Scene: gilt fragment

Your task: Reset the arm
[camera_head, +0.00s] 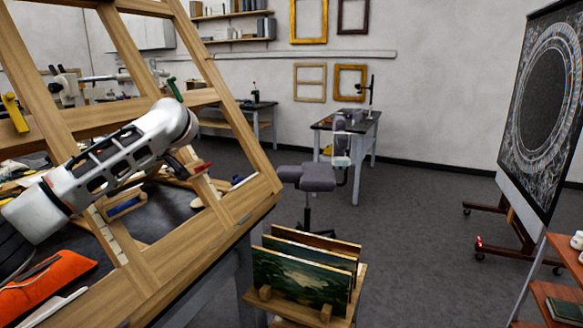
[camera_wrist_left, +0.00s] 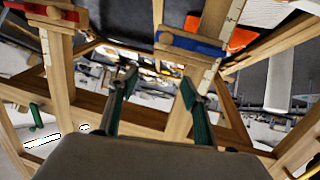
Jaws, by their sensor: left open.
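My left arm (camera_head: 120,155), white with dark slots, reaches in from the left of the head view over a slanted wooden frame. My left gripper (camera_head: 187,162) shows as a small dark shape below the wrist, partly hidden. In the left wrist view its two green-tipped fingers (camera_wrist_left: 158,85) stand wide apart with nothing between them. Wooden bars and a blue clamp (camera_wrist_left: 190,43) lie beyond the fingers; I cannot tell whether they touch. My right gripper is in neither view.
The wooden frame (camera_head: 245,205) rises around my left arm, with an orange pouch (camera_head: 45,285) at its lower left. A rack of painted panels (camera_head: 262,312) stands in front. A grey stool (camera_head: 308,178) is behind it. Open floor (camera_head: 420,240) lies to the right.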

